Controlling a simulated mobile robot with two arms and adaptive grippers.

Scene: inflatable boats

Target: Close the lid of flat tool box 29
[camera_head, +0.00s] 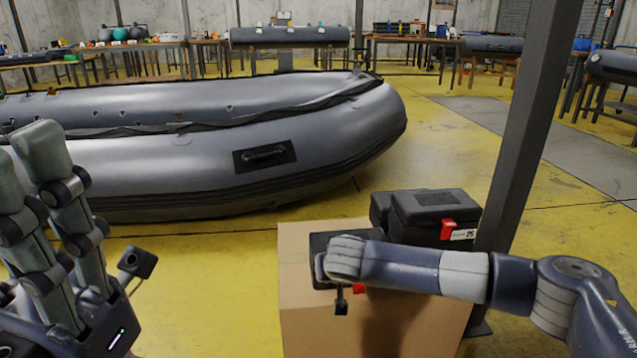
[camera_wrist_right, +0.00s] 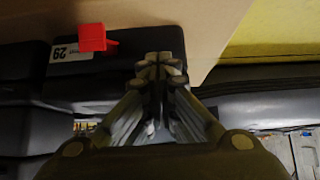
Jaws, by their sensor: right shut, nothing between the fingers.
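Flat tool box 29 is a black case (camera_wrist_right: 125,75) with a white "29" label (camera_wrist_right: 66,53) and a red latch (camera_wrist_right: 92,37), seen upside down in the right wrist view. In the head view the black case (camera_head: 320,243) on the front of the carton is mostly hidden by my right arm. The frames do not clearly show how far its lid is open. My right gripper (camera_wrist_right: 160,72) is shut and empty, its tips over the case; I cannot tell whether they touch. My left gripper (camera_head: 28,148) is open and empty at far left, away from the boxes.
The cardboard carton (camera_head: 300,240) holds the cases. Another black tool box (camera_head: 435,207) with a red latch stands behind, near a dark post (camera_head: 525,120). A grey inflatable boat (camera_head: 190,170) lies behind. Yellow floor (camera_head: 230,260) is free left of the carton.

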